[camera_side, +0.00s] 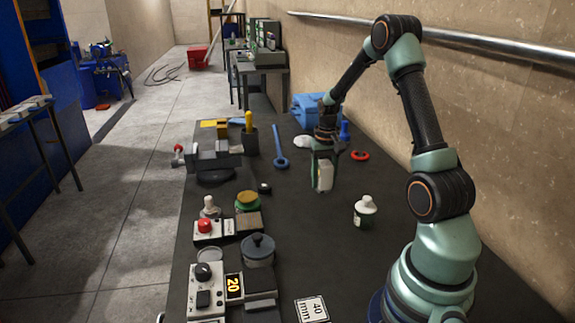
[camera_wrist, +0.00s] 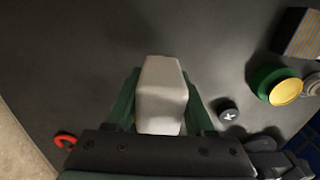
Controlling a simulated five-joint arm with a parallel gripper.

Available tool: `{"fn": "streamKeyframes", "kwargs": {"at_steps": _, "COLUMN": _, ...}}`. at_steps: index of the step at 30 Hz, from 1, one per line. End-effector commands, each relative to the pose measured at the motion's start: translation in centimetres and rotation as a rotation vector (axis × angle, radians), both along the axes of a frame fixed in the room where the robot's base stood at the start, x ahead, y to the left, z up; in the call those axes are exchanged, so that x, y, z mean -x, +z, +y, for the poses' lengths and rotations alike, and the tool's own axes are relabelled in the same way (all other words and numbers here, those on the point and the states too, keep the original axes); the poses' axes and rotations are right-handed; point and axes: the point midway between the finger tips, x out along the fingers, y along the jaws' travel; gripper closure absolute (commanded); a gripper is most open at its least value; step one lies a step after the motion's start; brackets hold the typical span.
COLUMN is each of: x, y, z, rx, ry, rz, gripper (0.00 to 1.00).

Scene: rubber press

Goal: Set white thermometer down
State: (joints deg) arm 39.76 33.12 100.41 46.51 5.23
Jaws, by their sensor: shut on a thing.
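The white thermometer (camera_side: 325,177) is a small pale block between the green fingers of my gripper (camera_side: 323,180). In the wrist view the thermometer (camera_wrist: 161,95) fills the space between the two fingers of my gripper (camera_wrist: 161,112), which is shut on it. In the side view it points down, close above or touching the dark bench top (camera_side: 310,240); I cannot tell which.
A white bottle (camera_side: 365,212) stands to the right, towards the camera. A vise (camera_side: 212,158) and a green-yellow pot (camera_side: 248,201) are left. Bare bench surrounds the gripper.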

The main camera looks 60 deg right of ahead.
Motion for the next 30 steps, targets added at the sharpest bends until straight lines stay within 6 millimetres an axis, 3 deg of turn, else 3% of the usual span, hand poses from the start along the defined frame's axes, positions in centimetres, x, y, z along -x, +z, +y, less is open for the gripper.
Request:
{"fn": "streamKeyframes", "kwargs": {"at_steps": 13, "x": 0.0, "y": -4.6, "z": 0.0, "rx": 0.000, "ry": 0.000, "rz": 0.000, "gripper": 1.00}}
{"fn": "streamKeyframes", "kwargs": {"at_steps": 26, "x": -0.1, "y": -5.2, "z": 0.0, "rx": 0.001, "ry": 0.000, "rz": -0.001, "gripper": 1.00}}
{"fn": "streamKeyframes", "kwargs": {"at_steps": 27, "x": 0.0, "y": -5.3, "z": 0.0, "rx": 0.001, "ry": 0.000, "rz": -0.001, "gripper": 0.39}}
{"fn": "streamKeyframes", "kwargs": {"at_steps": 29, "x": 0.0, "y": -5.2, "z": 0.0, "rx": 0.001, "ry": 0.000, "rz": -0.001, "gripper": 0.16}}
{"fn": "streamKeyframes", "kwargs": {"at_steps": 30, "x": 0.0, "y": -5.2, "z": 0.0, "rx": 0.001, "ry": 0.000, "rz": -0.001, "gripper": 0.16}}
